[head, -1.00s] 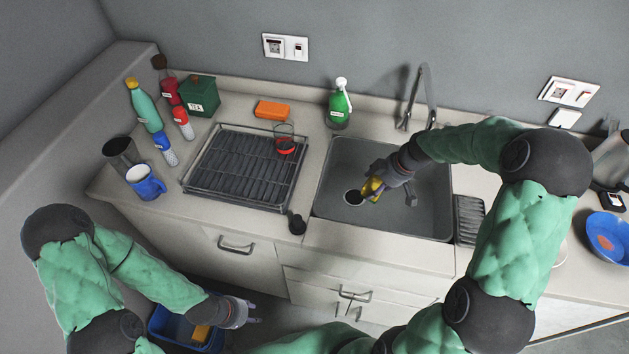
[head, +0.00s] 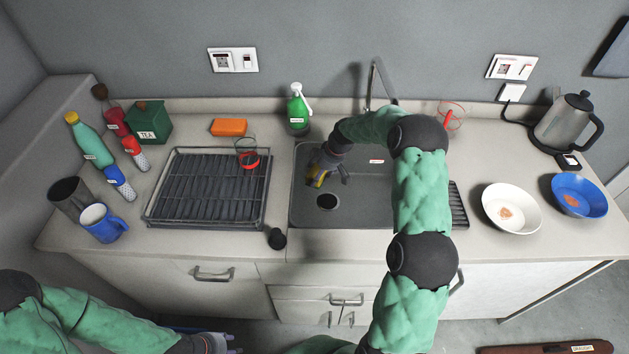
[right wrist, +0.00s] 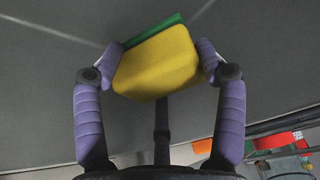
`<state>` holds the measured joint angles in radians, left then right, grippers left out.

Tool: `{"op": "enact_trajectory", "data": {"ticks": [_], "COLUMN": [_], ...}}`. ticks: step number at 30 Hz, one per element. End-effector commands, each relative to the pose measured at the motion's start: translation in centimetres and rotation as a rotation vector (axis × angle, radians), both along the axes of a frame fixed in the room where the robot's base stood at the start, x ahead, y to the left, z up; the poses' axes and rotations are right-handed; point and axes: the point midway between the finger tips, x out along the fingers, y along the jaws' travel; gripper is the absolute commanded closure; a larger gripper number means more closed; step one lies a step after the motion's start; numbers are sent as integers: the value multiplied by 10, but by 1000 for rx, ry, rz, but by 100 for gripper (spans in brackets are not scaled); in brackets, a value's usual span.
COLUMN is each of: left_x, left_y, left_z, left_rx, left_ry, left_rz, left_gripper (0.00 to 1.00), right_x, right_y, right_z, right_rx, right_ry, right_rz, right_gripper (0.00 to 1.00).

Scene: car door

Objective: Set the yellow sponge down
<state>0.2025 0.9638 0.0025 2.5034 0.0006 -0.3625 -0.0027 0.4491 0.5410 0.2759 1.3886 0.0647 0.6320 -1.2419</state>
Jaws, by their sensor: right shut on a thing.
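The yellow sponge (head: 316,178), with a green scouring side, is in my right gripper (head: 328,178), inside the grey sink (head: 378,210) and behind the drain hole. In the right wrist view the sponge (right wrist: 155,68) sits between the two purple fingers of the right gripper (right wrist: 158,60), which are shut on its sides. Its green layer faces away at the top edge. I cannot tell whether the sponge touches the sink. My left gripper (head: 226,346) shows only partly at the bottom edge, low in front of the cabinets; its jaws are unclear.
A dish rack (head: 205,190) with a red-banded glass (head: 248,156) stands left of the sink. A green soap bottle (head: 298,112) and the faucet (head: 372,85) stand behind it. A white bowl (head: 511,208) and a blue bowl (head: 579,196) are at the right.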

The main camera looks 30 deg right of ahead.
Motion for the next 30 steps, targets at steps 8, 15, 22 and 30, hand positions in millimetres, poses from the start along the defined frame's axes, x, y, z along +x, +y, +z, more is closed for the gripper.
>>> {"op": "enact_trajectory", "data": {"ticks": [8, 15, 22, 30], "left_x": [0, 0, 0, 0], "left_y": [0, 0, 0, 0], "left_z": [-8, -13, -21, -22], "left_rx": [0, 0, 0, 0], "left_ry": [0, 0, 0, 0], "left_rz": [0, 0, 0, 0], "left_gripper": [60, 60, 60, 60], "right_x": [23, 29, 29, 29], "right_y": [-2, -2, -2, -2], "right_z": [-26, -41, -64, -65], "right_rx": [-1, 0, -1, -1], "right_ry": [-2, -1, -3, -3], "right_rz": [0, 0, -2, -1], "right_gripper": [60, 61, 61, 61]}}
